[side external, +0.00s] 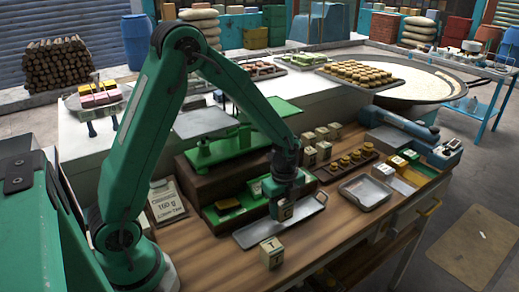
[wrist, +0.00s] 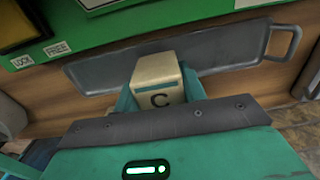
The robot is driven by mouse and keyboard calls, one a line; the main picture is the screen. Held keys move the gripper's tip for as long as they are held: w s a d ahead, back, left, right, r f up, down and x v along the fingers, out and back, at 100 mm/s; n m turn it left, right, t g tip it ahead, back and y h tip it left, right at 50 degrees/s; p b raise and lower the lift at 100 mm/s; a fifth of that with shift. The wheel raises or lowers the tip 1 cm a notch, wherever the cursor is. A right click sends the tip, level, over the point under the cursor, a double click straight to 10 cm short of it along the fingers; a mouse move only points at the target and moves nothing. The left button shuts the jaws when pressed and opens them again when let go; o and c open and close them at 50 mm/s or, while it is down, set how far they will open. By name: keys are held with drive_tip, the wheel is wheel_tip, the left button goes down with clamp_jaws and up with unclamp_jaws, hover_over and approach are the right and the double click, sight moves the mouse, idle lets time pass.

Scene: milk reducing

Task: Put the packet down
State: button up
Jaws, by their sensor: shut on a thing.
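My gripper (side external: 284,196) is shut on a small beige packet (side external: 285,213), low over a long grey metal tray (side external: 256,237) at the front of the wooden counter. In the wrist view the packet (wrist: 157,67) sits between the teal jaws and shows a dark letter C. The tray (wrist: 105,69) stretches behind it, with a loop handle at its right end. I cannot tell whether the packet's underside touches the tray.
Another packet marked T (side external: 271,253) stands on the counter in front of the tray. A green balance scale (side external: 218,150) stands behind, with LOCK and FREE labels (wrist: 57,48). A small empty metal tray (side external: 366,190) lies to the right. More packets (side external: 322,134) stand farther back.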

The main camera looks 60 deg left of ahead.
drive_tip(key=shift+f, duration=0.8)
drive_tip(key=shift+f, duration=0.15)
drive_tip(key=o, duration=1.1)
wheel_tip(320, 180, up, 12)
drive_tip(key=shift+r, duration=0.15)
